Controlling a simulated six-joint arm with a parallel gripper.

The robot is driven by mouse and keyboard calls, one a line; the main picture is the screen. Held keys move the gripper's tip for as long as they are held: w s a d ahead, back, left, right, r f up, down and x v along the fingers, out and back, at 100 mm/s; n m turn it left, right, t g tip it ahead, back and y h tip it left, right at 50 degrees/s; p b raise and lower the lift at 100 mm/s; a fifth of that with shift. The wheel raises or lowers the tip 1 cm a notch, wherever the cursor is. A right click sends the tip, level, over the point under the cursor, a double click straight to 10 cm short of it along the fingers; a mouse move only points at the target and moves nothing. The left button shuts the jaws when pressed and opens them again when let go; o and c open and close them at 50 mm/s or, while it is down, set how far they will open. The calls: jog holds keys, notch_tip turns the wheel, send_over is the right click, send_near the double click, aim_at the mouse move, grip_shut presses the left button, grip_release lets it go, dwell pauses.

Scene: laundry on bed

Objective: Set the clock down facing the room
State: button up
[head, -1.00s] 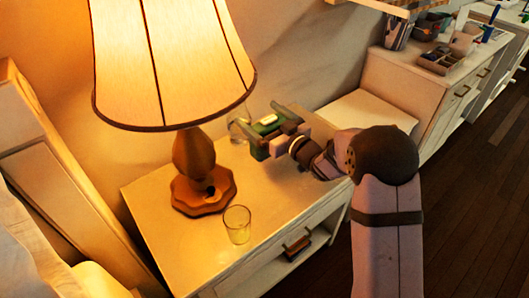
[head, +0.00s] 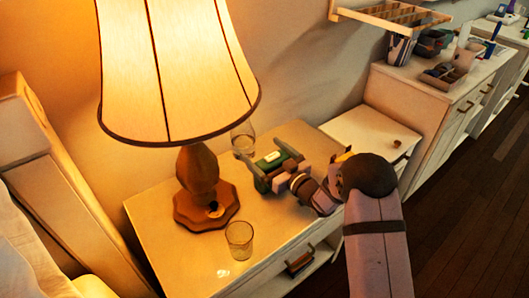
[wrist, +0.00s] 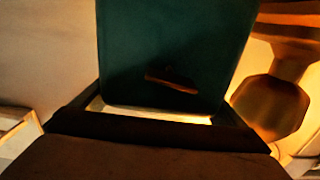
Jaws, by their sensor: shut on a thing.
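The clock (head: 268,163) is a small green box with a pale panel on top, held between the fingers of my gripper (head: 270,168). My gripper is shut on it, low over the right part of the nightstand top (head: 165,255). I cannot tell whether the clock touches the surface. In the wrist view the clock (wrist: 175,50) is a dark green flat side with a small reddish-brown mark, filling the upper middle. Its face is not clearly visible, so its facing is unclear.
A lit lamp (head: 200,185) stands left of the clock. A glass tumbler (head: 239,240) stands near the front edge. Another clear glass (head: 243,136) stands behind the clock, close to it. A low white cabinet (head: 365,135) is at the right. The nightstand's front right is clear.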

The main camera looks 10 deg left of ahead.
aim_at(277, 164)
jog(key=shift+f, duration=0.1)
jog(key=o, duration=1.5)
jog(key=shift+s+d+f, duration=0.15)
jog(key=shift+s+d, duration=0.3)
jog(key=shift+d, duration=0.05)
jog(key=v, duration=0.3)
jog(key=b+v, duration=0.1)
jog(key=v, duration=0.6)
jog(key=shift+s+d+r+b, duration=0.15)
jog(key=shift+s+r+b, duration=0.15)
jog(key=shift+s+b, duration=0.1)
